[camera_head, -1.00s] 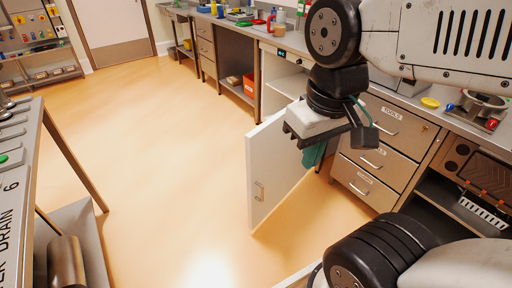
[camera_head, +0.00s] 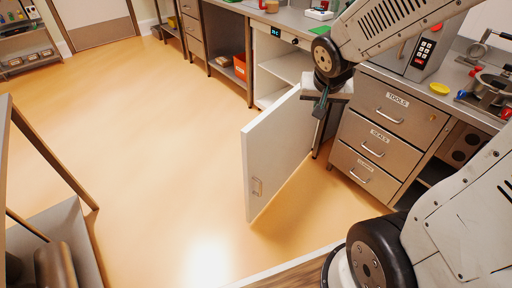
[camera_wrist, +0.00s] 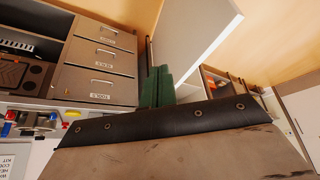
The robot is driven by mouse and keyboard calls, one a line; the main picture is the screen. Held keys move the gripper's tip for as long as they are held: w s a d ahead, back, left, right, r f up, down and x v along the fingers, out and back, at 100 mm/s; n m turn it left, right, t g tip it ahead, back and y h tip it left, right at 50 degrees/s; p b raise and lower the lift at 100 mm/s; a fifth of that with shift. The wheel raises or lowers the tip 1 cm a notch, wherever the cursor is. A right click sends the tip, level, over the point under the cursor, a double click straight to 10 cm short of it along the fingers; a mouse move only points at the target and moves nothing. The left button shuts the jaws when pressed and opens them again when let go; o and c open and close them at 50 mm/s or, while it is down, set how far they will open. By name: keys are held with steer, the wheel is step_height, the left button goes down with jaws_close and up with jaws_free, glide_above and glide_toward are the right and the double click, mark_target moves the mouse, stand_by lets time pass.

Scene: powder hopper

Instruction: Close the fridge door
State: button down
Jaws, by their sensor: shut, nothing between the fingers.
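The white fridge door (camera_head: 272,160) stands wide open into the room, its handle (camera_head: 257,187) near the lower left edge. The fridge (camera_head: 288,68) is behind it under the counter, with bare white shelves showing. My gripper (camera_head: 320,104) is at the upper right end of the door, between it and the drawer unit. In the wrist view, the green fingers (camera_wrist: 157,87) are together and empty, with the door (camera_wrist: 195,40) just beyond them. I cannot tell whether they touch it.
The drawer unit (camera_head: 382,135) is close to the right of my gripper. The counter above holds a yellow dish (camera_head: 439,88) and a keypad device (camera_head: 418,50). A table (camera_head: 48,155) stands at the left. The floor (camera_head: 160,130) between is clear.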

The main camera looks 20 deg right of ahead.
steer(key=w+f+m+t+y, duration=0.2)
steer(key=w+f, duration=0.6)
steer(key=f, duration=0.2)
steer(key=m+t+y, duration=0.1)
steer(key=m+y, duration=0.3)
steer(key=y, duration=0.2)
glide_toward(249, 149)
step_height(249, 149, down, 4)
steer(key=w+a, duration=0.2)
steer(key=shift+w, duration=0.35)
steer(key=shift+w+a, duration=0.25)
steer(key=shift+w, duration=0.2)
